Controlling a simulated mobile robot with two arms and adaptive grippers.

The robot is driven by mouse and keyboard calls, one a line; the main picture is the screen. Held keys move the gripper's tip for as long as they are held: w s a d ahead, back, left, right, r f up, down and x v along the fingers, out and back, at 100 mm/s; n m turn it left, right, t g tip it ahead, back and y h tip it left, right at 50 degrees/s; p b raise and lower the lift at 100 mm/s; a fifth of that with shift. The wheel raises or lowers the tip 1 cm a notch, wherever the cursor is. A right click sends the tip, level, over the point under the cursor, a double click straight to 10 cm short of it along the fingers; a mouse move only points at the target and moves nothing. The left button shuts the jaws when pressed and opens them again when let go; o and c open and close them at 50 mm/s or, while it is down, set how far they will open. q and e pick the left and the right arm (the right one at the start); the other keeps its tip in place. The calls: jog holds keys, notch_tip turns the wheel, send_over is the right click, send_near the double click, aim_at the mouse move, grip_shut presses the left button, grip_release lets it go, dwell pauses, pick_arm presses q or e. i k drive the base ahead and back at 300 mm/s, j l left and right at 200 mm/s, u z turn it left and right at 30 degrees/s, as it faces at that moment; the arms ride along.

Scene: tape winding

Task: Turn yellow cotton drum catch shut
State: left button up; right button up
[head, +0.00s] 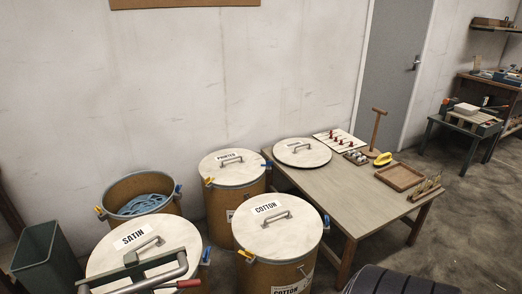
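The cotton drum (240,270) stands at the lower middle of the head view, a brown drum with a pale lid (293,229) on top. The lid has a "COTTON" label and a bar handle. Its yellow catch (245,254) is at the left side of the rim and seems to stick outward; it is too small to tell whether it is latched. A blue catch (326,222) is on the right side of the rim. Neither of my grippers is in view.
The satin drum (110,262), printed drum (222,205) and an open drum (118,188) with blue material stand close by. A metal frame with a red grip (188,284) overlaps the satin lid. A table (345,190) with a loose lid (318,157) stands right. A dark ribbed object (395,282) is at the bottom.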

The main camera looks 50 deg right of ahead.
aim_at(249, 253)
jog(key=z, duration=1.5)
